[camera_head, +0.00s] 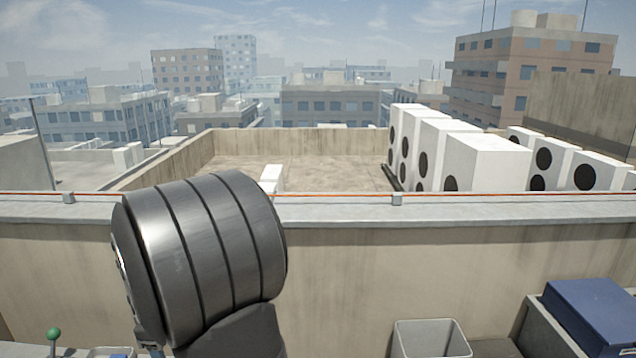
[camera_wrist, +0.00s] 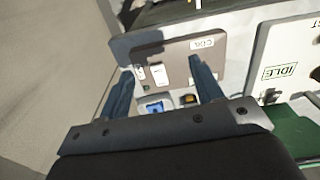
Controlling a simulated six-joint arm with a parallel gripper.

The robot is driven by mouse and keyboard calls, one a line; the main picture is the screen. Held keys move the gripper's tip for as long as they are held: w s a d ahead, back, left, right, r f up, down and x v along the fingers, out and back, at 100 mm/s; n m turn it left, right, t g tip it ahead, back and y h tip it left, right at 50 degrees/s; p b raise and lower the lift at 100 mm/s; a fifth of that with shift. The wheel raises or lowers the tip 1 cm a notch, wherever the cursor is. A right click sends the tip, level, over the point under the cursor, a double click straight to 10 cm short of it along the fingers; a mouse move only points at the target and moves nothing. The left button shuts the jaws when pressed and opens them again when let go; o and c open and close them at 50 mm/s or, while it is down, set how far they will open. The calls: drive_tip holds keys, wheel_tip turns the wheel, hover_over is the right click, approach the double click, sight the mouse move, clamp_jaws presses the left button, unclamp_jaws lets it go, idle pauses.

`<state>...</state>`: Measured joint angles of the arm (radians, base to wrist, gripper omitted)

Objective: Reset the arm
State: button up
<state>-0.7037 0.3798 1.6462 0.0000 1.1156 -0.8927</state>
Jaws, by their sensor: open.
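Beyond the fingertips is a brown-grey panel (camera_wrist: 172,62) with a small white label and small pale fittings. A blue piece (camera_wrist: 154,108) and an orange-and-black piece (camera_wrist: 190,99) show between the fingers, nearer the palm. I cannot tell whether the fingers touch anything. In the head view a thick dark metal link of my arm fills the lower left, and the gripper is not visible there.
A pale panel marked IDLE (camera_wrist: 279,72) and a green surface (camera_wrist: 298,138) lie right in the wrist view. In the head view, a grey bin (camera_head: 430,340), a blue box (camera_head: 592,312) and a green knob (camera_head: 54,334) stand before a parapet (camera_head: 400,255). White condensers (camera_head: 485,165) stand beyond.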

drive_tip(key=s+d, duration=0.3)
drive_tip(key=s+a+f, duration=0.1)
drive_tip(key=a+f, duration=0.1)
drive_tip(key=a, duration=0.1)
drive_tip(key=s+a+f, duration=0.1)
drive_tip(key=a, duration=0.1)
drive_tip(key=s+a+f, duration=0.2)
drive_tip(key=a, duration=0.1)
drive_tip(key=shift+a+f, duration=0.3)
drive_tip(key=shift+a, duration=0.05)
drive_tip(key=shift+w+d+r, duration=0.1)
drive_tip(key=w+d+r, duration=0.3)
drive_tip(key=d+r, duration=0.2)
drive_tip(key=d, duration=0.3)
drive_tip(key=w+a, duration=0.4)
drive_tip(key=w, duration=0.2)
drive_tip(key=shift+w+a, duration=0.2)
drive_tip(key=shift+a, duration=0.1)
drive_tip(key=shift+r, duration=0.1)
